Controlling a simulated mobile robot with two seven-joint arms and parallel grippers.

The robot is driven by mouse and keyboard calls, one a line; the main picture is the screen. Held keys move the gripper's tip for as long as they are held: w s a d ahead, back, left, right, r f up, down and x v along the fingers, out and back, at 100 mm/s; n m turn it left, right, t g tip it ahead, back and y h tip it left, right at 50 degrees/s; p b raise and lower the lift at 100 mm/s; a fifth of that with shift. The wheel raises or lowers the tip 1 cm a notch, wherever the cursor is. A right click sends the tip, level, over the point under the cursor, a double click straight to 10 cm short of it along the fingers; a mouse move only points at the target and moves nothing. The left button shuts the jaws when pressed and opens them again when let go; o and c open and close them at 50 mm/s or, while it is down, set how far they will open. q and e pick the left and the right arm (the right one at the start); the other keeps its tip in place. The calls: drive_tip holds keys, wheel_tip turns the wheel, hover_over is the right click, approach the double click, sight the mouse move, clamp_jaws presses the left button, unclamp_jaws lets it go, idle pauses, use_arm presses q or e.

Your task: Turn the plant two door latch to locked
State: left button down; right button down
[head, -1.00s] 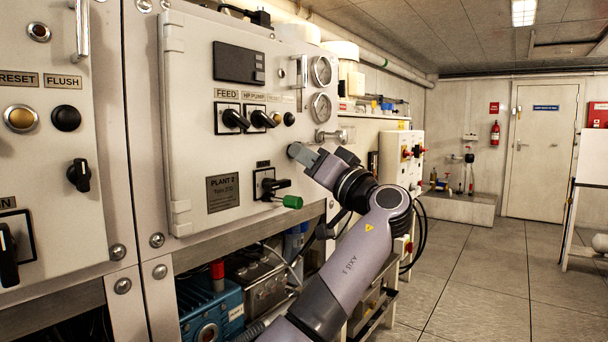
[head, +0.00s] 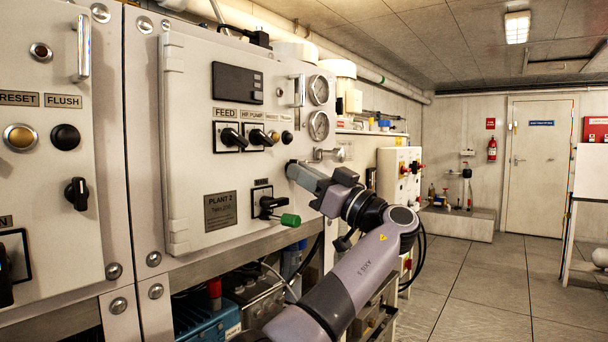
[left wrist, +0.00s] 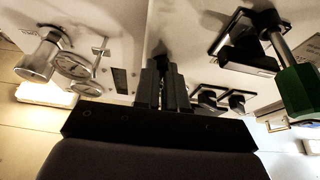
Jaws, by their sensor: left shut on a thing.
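The plant two door (head: 200,165) is a pale cabinet door marked PLANT 2, and it looks closed. My left gripper (head: 292,171) is at its right edge, between the gauges and the green-tipped handle. In the left wrist view my fingers (left wrist: 161,82) are together on a small dark piece, the door latch (left wrist: 160,49), against the pale panel. The latch is mostly hidden by the fingers in the left wrist view and is covered by the gripper in the head view. Its angle cannot be read. My right gripper is not in view.
A black rotary handle with a green tip (head: 290,219) sticks out just below my left gripper; it is close in the left wrist view too (left wrist: 296,88). A metal door pull (head: 299,90), two gauges (head: 318,126) and the black FEED switch (head: 233,138) are above. Floor to the right is clear.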

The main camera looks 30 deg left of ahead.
use_arm(q)
drive_tip(key=c, duration=1.2)
unclamp_jaws()
drive_tip(key=w+v, duration=0.1)
drive_tip(key=v, duration=0.6)
drive_tip(key=shift+s, duration=0.5)
